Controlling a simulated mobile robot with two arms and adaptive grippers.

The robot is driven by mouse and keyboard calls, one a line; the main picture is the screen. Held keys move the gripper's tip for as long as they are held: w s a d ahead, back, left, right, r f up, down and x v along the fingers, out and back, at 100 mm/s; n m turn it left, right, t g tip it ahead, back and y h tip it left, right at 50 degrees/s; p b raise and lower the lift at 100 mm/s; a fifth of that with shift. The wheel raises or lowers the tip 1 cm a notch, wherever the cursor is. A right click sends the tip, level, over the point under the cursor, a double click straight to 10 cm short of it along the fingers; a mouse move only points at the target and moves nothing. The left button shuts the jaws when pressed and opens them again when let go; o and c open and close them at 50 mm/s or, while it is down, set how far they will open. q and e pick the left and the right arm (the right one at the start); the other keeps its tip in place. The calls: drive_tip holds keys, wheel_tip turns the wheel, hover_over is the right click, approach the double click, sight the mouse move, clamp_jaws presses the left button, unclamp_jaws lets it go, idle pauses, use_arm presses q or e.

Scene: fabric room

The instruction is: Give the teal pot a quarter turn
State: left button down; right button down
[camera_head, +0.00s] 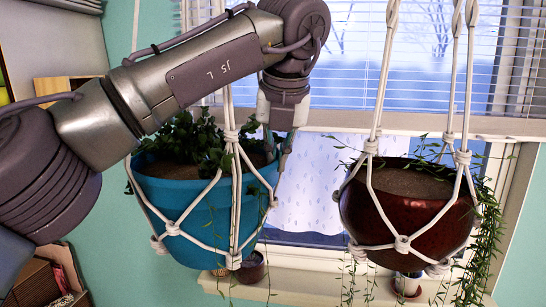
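The teal pot (195,205) hangs at the centre left in a white rope hanger (235,150), with soil and a leafy green plant (190,143) in it. My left arm crosses in front of the window above the pot and hides part of the hanger's ropes. My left gripper (277,156) points down at the pot's right rim, with its fingertips at the rim. I cannot tell whether the fingers press on the rim or stand apart from it. My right gripper is not in view.
A dark red pot (405,222) with trailing vines hangs in another rope hanger to the right. Behind are a window with blinds (430,60) and a white sill (310,288) with small pots (250,267). A gap separates the two hanging pots.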

use_arm(q)
drive_tip(key=shift+w, duration=0.2)
idle(0.4)
drive_tip(key=c, duration=1.4)
unclamp_jaws()
drive_tip(key=shift+o, duration=0.2)
drive_tip(key=shift+r, duration=0.1)
drive_tip(key=v, duration=1.1)
drive_tip(key=shift+r, duration=0.3)
drive_tip(key=shift+s+d, duration=0.1)
drive_tip(key=shift+d, duration=0.05)
drive_tip(key=shift+s, duration=0.1)
